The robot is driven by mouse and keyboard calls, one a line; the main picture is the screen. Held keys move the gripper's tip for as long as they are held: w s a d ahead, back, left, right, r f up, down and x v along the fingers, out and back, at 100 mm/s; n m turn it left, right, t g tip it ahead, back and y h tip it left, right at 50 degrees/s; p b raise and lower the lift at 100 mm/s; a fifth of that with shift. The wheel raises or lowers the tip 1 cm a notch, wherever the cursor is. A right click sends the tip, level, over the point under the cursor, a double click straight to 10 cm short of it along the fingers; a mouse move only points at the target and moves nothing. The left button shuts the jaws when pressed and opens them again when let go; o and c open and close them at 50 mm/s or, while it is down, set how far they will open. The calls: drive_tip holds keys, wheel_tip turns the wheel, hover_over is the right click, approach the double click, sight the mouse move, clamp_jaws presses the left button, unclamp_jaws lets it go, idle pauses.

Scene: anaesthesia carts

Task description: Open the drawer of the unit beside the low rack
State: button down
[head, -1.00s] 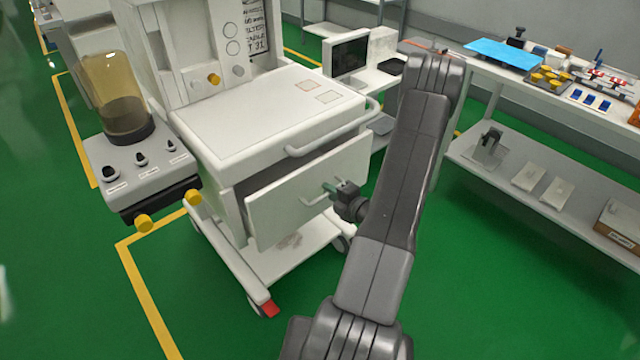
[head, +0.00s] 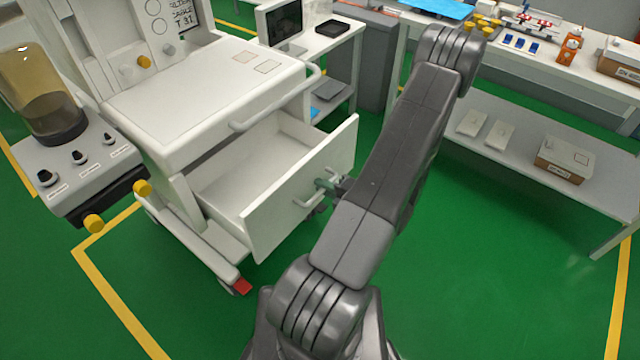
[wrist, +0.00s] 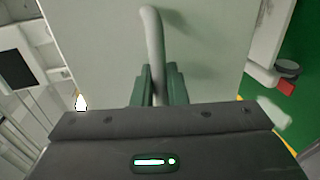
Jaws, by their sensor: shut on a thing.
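The white anaesthesia unit (head: 205,95) stands left of centre in the head view. Its drawer (head: 300,190) is pulled well out, and its inside shows empty from here. My gripper (head: 326,184) is shut on the drawer's bar handle (head: 306,199), at the middle of the drawer front. In the wrist view, the green fingers (wrist: 160,84) sit on both sides of the pale handle (wrist: 152,35), in front of the white drawer front (wrist: 205,60). My arm hides part of the area right of the drawer.
A long bench with a low shelf (head: 540,165) runs along the right, holding boxes and trays. A small table with a monitor (head: 282,22) stands behind the unit. A amber canister (head: 40,95) sits on the unit's left. Green floor is clear at the lower right.

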drive_tip(key=c, duration=1.5)
unclamp_jaws()
drive_tip(key=shift+c, duration=0.2)
drive_tip(key=v, duration=1.3)
drive_tip(key=shift+s+d, duration=0.15)
drive_tip(key=shift+d, duration=0.2)
drive_tip(key=x, duration=1.4)
drive_tip(key=shift+s+r, duration=0.1)
drive_tip(key=shift+d, duration=0.1)
